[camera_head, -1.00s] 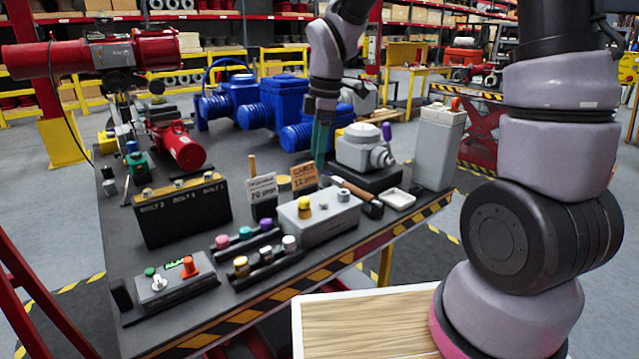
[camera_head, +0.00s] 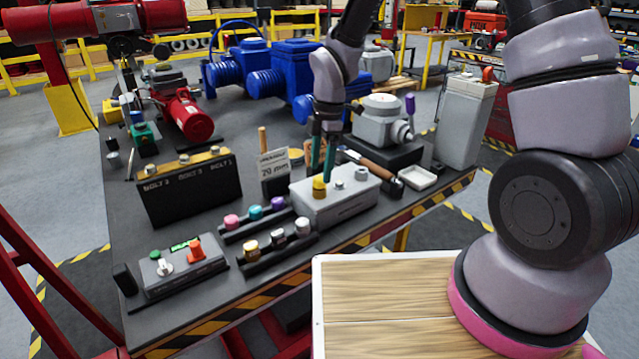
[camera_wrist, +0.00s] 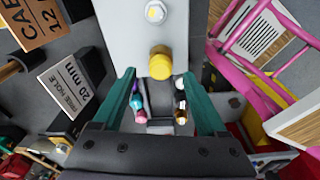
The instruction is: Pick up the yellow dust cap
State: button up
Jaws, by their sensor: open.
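The yellow dust cap (camera_head: 319,187) sits on top of the grey box (camera_head: 340,205) near the table's front edge. In the wrist view the yellow cap (camera_wrist: 160,64) shows just beyond the fingertips, about midway between them. My gripper (camera_head: 322,172) is above the box, close to the cap, with its green fingers pointing down. It also shows in the wrist view (camera_wrist: 157,75), with the fingers apart and nothing held. I cannot tell whether the fingertips reach down beside the cap.
Two more fittings (camera_head: 361,173) stand on the same box. Racks of coloured caps (camera_head: 252,213) lie to the left. A placard reading 20 mm (camera_head: 274,172) stands behind. A hammer-like tool (camera_head: 372,166) and a white tray (camera_head: 418,178) lie to the right.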

aim_at(319, 186)
jog(key=shift+a+f, duration=0.1)
jog(key=shift+f, duration=1.2)
grip_shut()
